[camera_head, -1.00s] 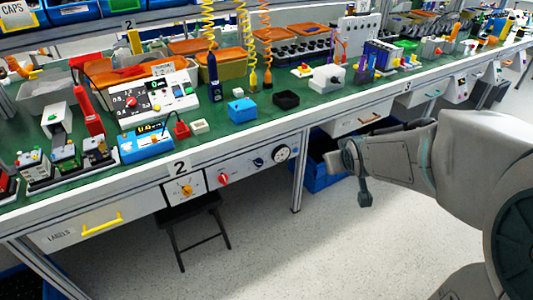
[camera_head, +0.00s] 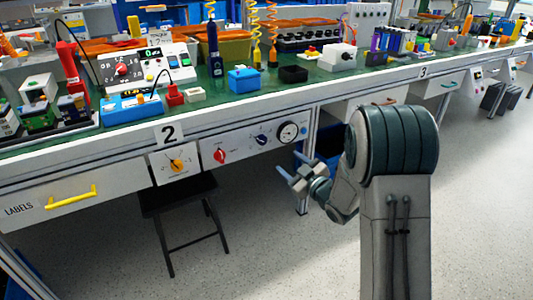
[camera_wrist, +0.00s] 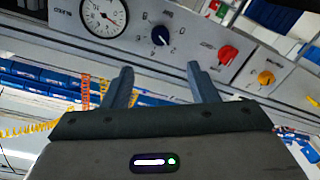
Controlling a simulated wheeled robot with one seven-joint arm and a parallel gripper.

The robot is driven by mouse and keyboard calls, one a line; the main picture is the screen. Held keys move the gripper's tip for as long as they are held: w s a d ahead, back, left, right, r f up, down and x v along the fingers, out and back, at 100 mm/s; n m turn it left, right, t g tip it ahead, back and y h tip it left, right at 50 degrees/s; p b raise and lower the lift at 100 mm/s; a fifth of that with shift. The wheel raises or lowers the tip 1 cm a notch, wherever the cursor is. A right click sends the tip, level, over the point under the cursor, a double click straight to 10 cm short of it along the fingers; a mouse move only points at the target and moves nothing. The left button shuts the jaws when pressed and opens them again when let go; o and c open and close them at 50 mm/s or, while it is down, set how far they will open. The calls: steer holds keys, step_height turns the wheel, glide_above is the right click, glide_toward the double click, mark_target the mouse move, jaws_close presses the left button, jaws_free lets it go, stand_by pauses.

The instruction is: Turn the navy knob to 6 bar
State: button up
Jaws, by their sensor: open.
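The navy knob (camera_head: 261,140) sits on the light panel under the bench front, between a red knob and a round dial gauge (camera_head: 288,132). In the wrist view the navy knob (camera_wrist: 160,36) shows upside down with numbers around it, beyond and between my fingertips. The pointer's exact reading is too small to tell. My gripper (camera_head: 295,171) is open and empty, below and to the right of the knob in the head view, apart from the panel. Its two fingers also show in the wrist view (camera_wrist: 160,72). The gauge (camera_wrist: 104,14) is at upper left there.
The red knob (camera_head: 220,156) and a yellow-orange knob (camera_head: 176,166) are left of the navy knob. A black stool (camera_head: 180,195) stands under the bench. A bench leg (camera_head: 306,180) is close by my gripper. Open floor lies in front.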

mark_target(264, 141)
steer(key=b+x, duration=0.3)
steer(key=x, duration=1)
steer(key=shift+w+a, duration=0.2)
steer(key=shift+a, duration=0.1)
steer(key=c, duration=1)
